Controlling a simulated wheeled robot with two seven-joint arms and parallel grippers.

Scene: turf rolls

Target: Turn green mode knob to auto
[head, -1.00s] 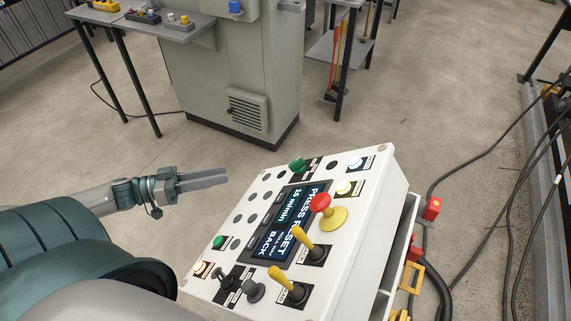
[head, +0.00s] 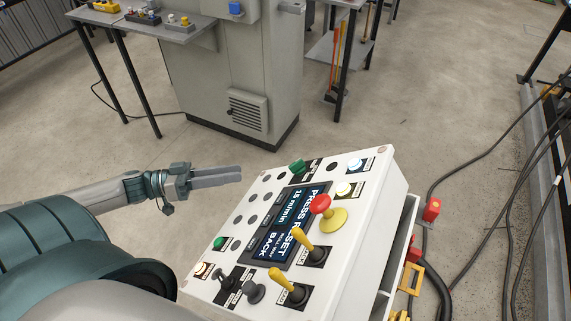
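The green mode knob (head: 297,167) sits near the far edge of the white control panel (head: 345,237), with a dark label plate beside it. The marks on the plate are too small to read. My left gripper (head: 240,174) is left of the knob and apart from it, over or just beyond the panel's far left edge. Its two fingers lie close together and point right toward the knob. Nothing shows between them, and I cannot tell whether a gap remains. My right gripper is not in view.
The panel carries a lit screen (head: 284,225), a red mushroom button (head: 320,204), yellow levers (head: 302,246), grey knobs and a green button (head: 219,243). A grey cabinet (head: 225,70) stands behind. Cables (head: 470,170) run on the floor at right.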

